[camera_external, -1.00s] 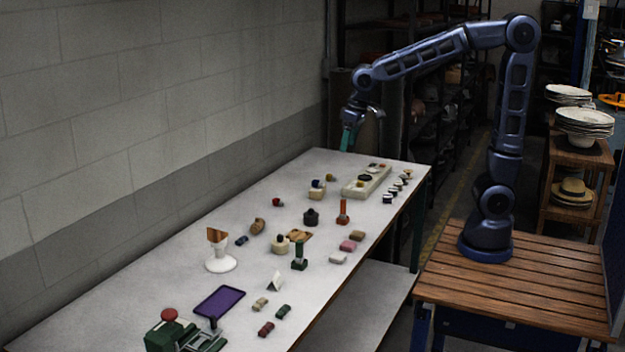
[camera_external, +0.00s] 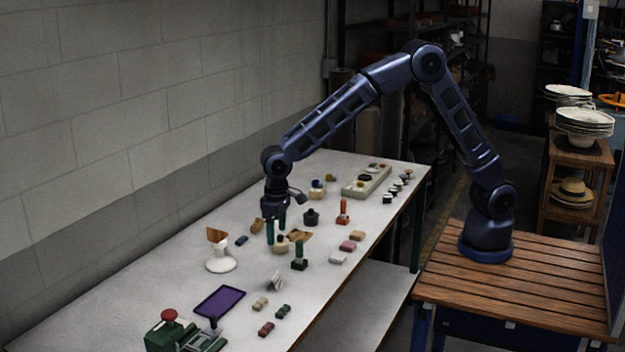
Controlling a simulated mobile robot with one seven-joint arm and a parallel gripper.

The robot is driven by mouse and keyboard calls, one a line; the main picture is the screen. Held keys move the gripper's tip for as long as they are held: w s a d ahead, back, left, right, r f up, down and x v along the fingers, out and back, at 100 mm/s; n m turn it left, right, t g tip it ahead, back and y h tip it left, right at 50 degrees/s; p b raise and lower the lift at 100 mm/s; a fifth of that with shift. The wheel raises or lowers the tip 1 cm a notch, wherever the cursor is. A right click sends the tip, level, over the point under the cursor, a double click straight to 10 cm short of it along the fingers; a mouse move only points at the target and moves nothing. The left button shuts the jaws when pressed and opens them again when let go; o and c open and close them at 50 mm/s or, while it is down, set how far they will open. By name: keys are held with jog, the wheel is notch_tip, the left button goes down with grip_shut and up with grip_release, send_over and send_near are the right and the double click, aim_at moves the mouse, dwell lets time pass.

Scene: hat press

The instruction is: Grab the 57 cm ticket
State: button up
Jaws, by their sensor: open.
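A small pale folded card (camera_external: 276,281) stands on the white table in front of the green stamp-like piece; it may be the ticket, but no 57 cm marking is readable. My gripper (camera_external: 276,236) points down with its two teal fingers apart and nothing visible between them. It is over the middle of the table, behind the card in the picture, by the round cream piece with a dark knob (camera_external: 281,245). I cannot tell its exact height above the table.
The green stamp-like piece (camera_external: 299,258) stands between my gripper and the card's right side. A white stand with a wooden plate (camera_external: 220,262) is to the left. A purple tray (camera_external: 219,301) and green press (camera_external: 180,335) are at the near end. Small coloured blocks (camera_external: 260,303) lie nearby.

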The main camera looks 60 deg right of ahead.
aim_at(275, 275)
jog(key=a+f, duration=0.1)
jog(key=f, duration=0.3)
jog(key=a+f, duration=0.1)
jog(key=f, duration=0.4)
jog(key=a+f, duration=0.1)
jog(key=f, duration=0.4)
jog(key=shift+s+a+f, duration=0.15)
jog(key=shift+s+f, duration=0.1)
jog(key=shift+s, duration=0.1)
jog(key=c, duration=1)
